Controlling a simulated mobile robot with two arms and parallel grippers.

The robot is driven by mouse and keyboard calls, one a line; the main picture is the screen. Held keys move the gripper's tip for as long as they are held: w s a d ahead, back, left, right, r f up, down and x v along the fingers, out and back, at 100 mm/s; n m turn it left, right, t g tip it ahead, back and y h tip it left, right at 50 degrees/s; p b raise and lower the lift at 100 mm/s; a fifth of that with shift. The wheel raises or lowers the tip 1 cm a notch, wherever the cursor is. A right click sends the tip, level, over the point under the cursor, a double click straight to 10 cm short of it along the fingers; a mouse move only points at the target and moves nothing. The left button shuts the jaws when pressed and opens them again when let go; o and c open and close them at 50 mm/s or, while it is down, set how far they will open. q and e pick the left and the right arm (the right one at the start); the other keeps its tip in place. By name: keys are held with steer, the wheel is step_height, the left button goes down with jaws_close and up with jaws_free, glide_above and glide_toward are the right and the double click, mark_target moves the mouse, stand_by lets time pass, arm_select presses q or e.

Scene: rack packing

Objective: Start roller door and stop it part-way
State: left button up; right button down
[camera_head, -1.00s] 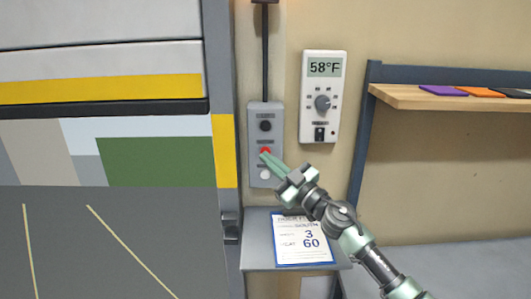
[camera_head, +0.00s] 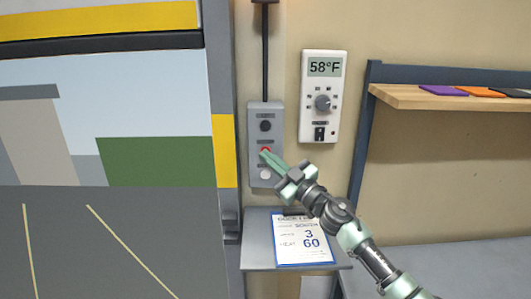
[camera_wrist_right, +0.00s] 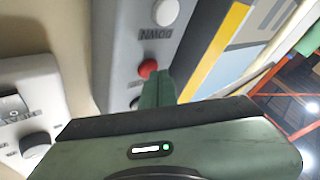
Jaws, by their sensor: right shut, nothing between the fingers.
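The roller door (camera_head: 100,22), with a yellow stripe and dark bottom edge, is part-way up, with open view below it to a road and green patch. The grey control box (camera_head: 254,140) on the wall carries a black button (camera_head: 265,126) at top, a red button (camera_head: 265,149) in the middle and a white button (camera_head: 265,174) at the bottom. My right gripper (camera_head: 267,157) is shut and empty, its fingertips at the red button. In the right wrist view the red button (camera_wrist_right: 147,68) shows beside the fingertips; I cannot tell whether they touch. My left gripper is out of view.
A thermostat (camera_head: 323,110) reading 58°F hangs right of the box. A paper sheet (camera_head: 303,240) lies on a small grey shelf (camera_head: 258,255) below. A wooden shelf (camera_head: 420,102) with coloured pads is at the right.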

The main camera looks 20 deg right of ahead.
steer(key=shift+w+d, duration=0.1)
steer(key=shift+w, duration=0.1)
stand_by(0.6)
steer(key=shift+s+a+p, duration=0.25)
steer(key=shift+s+p, duration=0.35)
steer(key=shift+s, duration=0.15)
steer(key=s+p, duration=0.1)
steer(key=s, duration=0.1)
steer(key=s+a+p, duration=0.1)
steer(key=s, duration=0.1)
steer(key=shift+s+a+p, duration=0.2)
steer(key=shift+s+p, duration=0.2)
